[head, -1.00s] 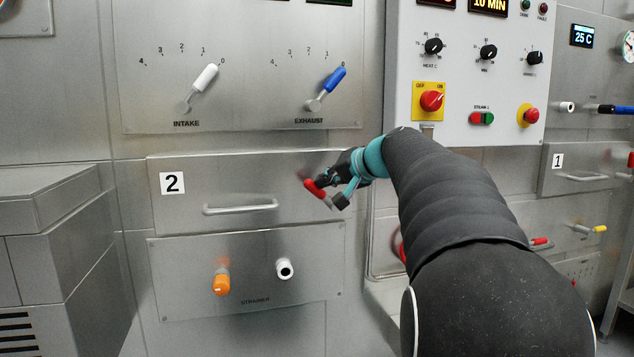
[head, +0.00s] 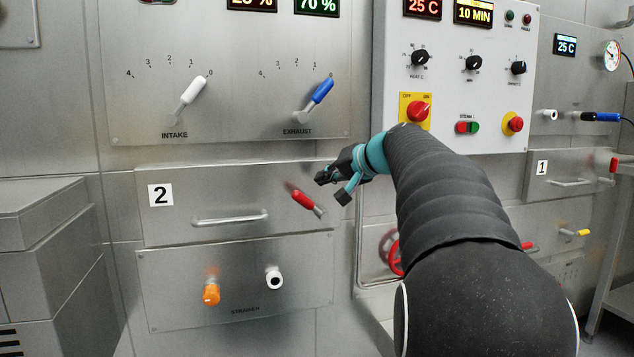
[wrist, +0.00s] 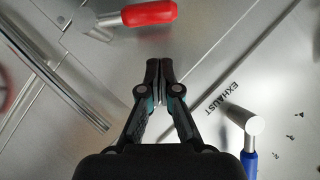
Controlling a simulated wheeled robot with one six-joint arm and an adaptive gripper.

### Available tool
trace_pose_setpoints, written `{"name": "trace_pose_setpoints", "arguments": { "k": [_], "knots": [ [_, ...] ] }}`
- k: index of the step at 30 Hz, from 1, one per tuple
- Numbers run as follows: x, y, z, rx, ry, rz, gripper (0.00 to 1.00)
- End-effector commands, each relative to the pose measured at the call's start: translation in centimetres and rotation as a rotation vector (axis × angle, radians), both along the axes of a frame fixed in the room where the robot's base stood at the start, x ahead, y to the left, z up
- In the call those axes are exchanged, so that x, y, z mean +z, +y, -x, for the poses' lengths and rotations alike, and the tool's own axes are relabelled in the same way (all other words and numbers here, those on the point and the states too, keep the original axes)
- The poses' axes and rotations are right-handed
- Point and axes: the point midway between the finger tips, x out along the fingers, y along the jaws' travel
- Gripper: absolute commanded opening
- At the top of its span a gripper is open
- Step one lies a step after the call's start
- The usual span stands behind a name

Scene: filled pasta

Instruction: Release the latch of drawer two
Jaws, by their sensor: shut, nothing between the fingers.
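Drawer two (head: 225,196) has a "2" label at its left and a bar handle (head: 230,219); its front looks closed. Its latch has a red grip (head: 303,199) on a grey stem at the right side of the drawer front, tilted with the grip up and to the left. The red latch also shows in the wrist view (wrist: 150,12), at the top. My gripper (head: 333,187) is up and to the right of the latch, apart from it. In the wrist view its fingertips (wrist: 159,66) are together and empty, below the red grip.
Above the drawer are a white intake lever (head: 192,95) and a blue exhaust lever (head: 316,97). A control box (head: 455,75) with an emergency button stands above and right of my gripper.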

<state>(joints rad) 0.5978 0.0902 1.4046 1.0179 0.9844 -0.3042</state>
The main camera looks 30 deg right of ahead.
Motion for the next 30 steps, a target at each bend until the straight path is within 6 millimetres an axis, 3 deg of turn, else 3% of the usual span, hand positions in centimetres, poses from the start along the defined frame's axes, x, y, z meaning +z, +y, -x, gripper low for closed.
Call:
{"name": "trace_pose_setpoints", "arguments": {
  "k": [6,13,19,30],
  "knots": [
    [2.1,-1.0,4.3,-0.003,-0.003,0.003,0.00],
    [3.5,-1.7,7.5,-0.001,-0.001,0.002,0.00],
    [4.0,-2.0,8.6,0.001,-0.001,0.002,0.00],
    [4.1,-2.0,8.6,0.002,0.000,0.001,0.00]
  ]
}}
